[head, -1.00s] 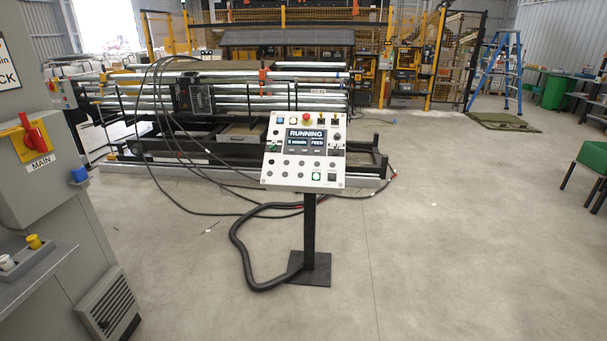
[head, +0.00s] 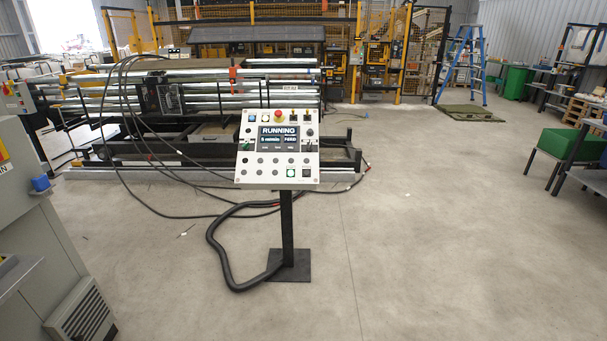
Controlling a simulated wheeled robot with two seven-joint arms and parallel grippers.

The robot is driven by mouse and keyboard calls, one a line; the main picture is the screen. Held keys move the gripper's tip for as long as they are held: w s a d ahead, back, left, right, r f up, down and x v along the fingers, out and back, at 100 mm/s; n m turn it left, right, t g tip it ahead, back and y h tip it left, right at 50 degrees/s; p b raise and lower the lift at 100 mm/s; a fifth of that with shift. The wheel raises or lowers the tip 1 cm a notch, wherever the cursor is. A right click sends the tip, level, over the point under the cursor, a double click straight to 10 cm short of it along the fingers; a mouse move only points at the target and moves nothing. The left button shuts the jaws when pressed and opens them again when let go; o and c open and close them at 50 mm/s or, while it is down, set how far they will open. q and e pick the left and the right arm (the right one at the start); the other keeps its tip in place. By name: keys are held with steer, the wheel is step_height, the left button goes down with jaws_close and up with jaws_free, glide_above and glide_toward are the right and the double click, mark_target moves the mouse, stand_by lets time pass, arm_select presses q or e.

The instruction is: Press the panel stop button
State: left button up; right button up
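A white control panel (head: 277,173) stands upright on a black post with a square floor plate, in the middle of the head view. Its screen (head: 278,138) reads RUNNING, with a speed line and FEED below. A red mushroom button (head: 279,115) sits at the top middle of the panel. Which one is marked stop is too small to read. Neither of my grippers is in view.
A grey cabinet (head: 45,245) stands at the near left. A black hose (head: 222,262) and cables lie on the floor left of the post. A roller machine (head: 200,100) is behind the panel. A green box (head: 570,143) stands at right. The floor in front and right is clear.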

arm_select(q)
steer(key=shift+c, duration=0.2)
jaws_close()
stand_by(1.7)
